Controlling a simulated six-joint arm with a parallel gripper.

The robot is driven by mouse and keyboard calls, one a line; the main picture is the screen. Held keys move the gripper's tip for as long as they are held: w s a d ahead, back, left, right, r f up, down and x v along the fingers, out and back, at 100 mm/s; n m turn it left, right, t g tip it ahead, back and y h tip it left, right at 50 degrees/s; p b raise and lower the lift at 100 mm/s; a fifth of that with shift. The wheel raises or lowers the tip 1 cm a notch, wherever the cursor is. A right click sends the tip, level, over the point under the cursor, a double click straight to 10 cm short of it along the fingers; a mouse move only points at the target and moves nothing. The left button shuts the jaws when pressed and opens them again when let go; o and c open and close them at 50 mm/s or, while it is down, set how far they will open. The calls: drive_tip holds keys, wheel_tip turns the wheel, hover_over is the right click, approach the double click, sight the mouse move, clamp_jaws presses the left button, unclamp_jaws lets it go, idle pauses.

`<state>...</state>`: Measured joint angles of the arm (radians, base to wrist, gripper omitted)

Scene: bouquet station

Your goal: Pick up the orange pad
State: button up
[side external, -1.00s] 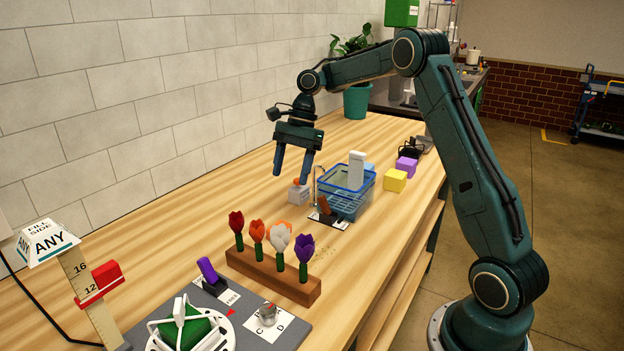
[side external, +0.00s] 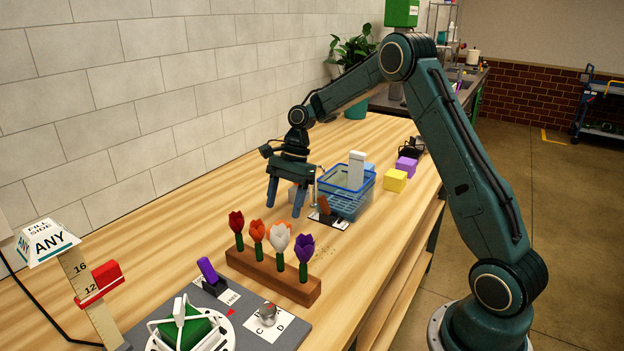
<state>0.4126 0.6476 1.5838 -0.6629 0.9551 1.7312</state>
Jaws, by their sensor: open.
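The orange pad (side external: 284,222) shows only as a small orange patch just behind the white tulip. The tulip hides most of it.
A wooden block (side external: 272,277) holds red, orange, white and purple tulips in front of my gripper. A blue basket (side external: 345,203) stands close on the right, with a yellow block (side external: 395,181) and a purple block (side external: 406,166) beyond. The table left of my gripper is clear.

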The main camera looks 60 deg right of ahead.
sight(280, 221)
drive_tip(key=shift+x, duration=2.6)
drive_tip(key=c, duration=1.1)
drive_tip(key=shift+o, duration=0.2)
wheel_tip(280, 221, up, 10)
